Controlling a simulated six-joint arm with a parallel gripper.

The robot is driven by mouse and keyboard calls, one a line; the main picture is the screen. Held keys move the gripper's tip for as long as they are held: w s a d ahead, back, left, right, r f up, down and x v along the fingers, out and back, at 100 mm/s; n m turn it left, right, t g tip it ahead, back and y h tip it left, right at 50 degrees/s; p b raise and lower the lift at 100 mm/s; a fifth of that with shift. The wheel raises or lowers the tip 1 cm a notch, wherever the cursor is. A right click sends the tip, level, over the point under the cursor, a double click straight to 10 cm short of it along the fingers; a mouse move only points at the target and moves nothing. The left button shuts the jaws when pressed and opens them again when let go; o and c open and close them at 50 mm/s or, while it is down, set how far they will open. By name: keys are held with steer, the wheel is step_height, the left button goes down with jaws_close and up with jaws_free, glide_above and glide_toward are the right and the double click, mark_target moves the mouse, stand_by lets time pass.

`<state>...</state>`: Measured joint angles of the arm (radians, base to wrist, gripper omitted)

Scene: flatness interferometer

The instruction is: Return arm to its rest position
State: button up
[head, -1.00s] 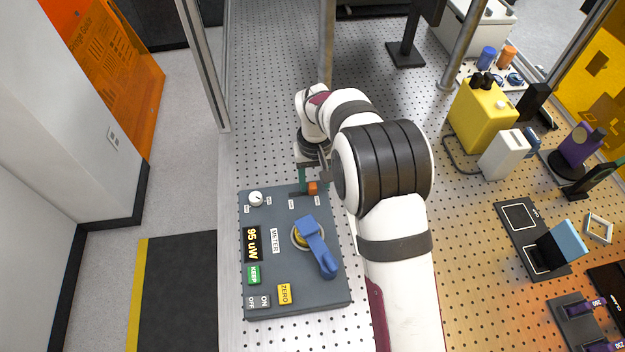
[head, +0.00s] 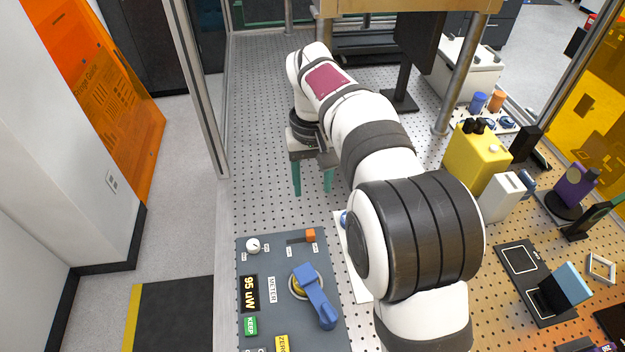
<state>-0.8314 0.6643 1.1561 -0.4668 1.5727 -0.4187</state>
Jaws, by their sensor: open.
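My gripper (head: 312,190) is in the head view, above the perforated table and beyond the far edge of the grey control panel. Its two green fingers point down, are spread apart and have nothing between them. My arm reaches from the lower right up to the upper middle. The panel (head: 262,300) lies at the lower left, with an orange slider knob (head: 310,235), a white dial (head: 252,246) and a blue lever (head: 316,296). Its display (head: 249,294) reads 95 uW. The gripper is clear of the panel.
A yellow box (head: 473,158) and a white box (head: 502,197) stand right of my arm. A black plate (head: 520,262) with a blue block (head: 565,288) lies at the right. A metal post (head: 459,85) stands behind. The perforated table (head: 255,130) is clear left of the gripper.

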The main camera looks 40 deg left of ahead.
steer(key=shift+r, duration=0.1)
stand_by(0.3)
steer(key=s+d+r+m, duration=0.2)
steer(key=d+r+m, duration=0.15)
steer(key=d, duration=0.75)
steer(key=s+d+r+m, duration=0.2)
steer(key=d+m, duration=0.2)
steer(key=d, duration=0.7)
steer(key=s+d+f+m+y, duration=0.1)
steer(key=s+d+f+m, duration=0.1)
steer(key=s+d, duration=0.3)
steer(key=s+d+f+m, duration=0.3)
steer(key=s+d+m, duration=0.2)
steer(key=s, duration=0.6)
steer(key=shift+d+y, duration=0.3)
steer(key=shift+y, duration=0.1)
steer(key=shift+f, duration=0.1)
